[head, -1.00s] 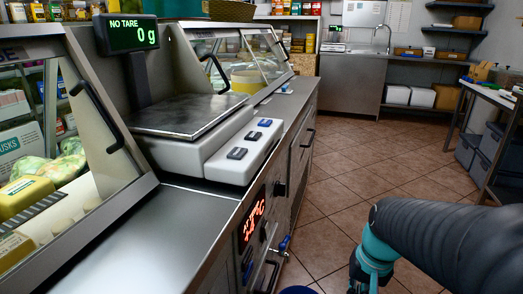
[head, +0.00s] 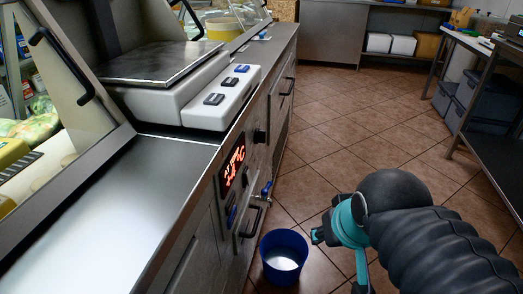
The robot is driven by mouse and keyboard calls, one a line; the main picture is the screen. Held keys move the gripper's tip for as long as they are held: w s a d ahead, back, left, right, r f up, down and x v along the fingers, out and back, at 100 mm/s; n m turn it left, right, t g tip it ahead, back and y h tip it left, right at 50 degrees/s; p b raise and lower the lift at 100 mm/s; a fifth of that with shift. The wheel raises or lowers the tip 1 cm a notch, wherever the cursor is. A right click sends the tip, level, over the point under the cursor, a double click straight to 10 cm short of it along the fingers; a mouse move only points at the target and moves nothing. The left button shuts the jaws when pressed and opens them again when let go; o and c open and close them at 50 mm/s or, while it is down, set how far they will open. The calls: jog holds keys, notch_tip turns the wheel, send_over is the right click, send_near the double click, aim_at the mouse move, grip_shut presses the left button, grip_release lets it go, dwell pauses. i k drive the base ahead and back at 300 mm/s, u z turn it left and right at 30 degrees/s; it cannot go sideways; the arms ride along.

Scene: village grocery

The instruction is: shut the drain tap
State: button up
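The drain tap (head: 266,189) is a small metal fitting with a blue handle, low on the front of the steel counter. It is too small to tell how its handle is turned or whether anything flows. A blue bucket (head: 284,257) stands on the floor below it, with something pale and shiny inside. My arm, dark with turquoise parts, reaches in from the lower right. Its far end, seemingly my gripper (head: 321,235), is right of the tap and bucket, apart from the tap. Its fingers cannot be made out.
The counter front carries a red lit display (head: 233,165), a dark knob (head: 260,136) and bar handles. A scale (head: 190,85) stands on top. Tiled floor (head: 335,130) is clear between the counter and the shelving with dark bins (head: 480,100) at right.

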aim_at(264, 192)
jog(key=k, duration=1.2)
jog(key=z, duration=0.7)
jog(key=i, duration=1)
jog(key=u, duration=0.6)
jog(key=i, duration=0.6)
jog(key=u, duration=0.7)
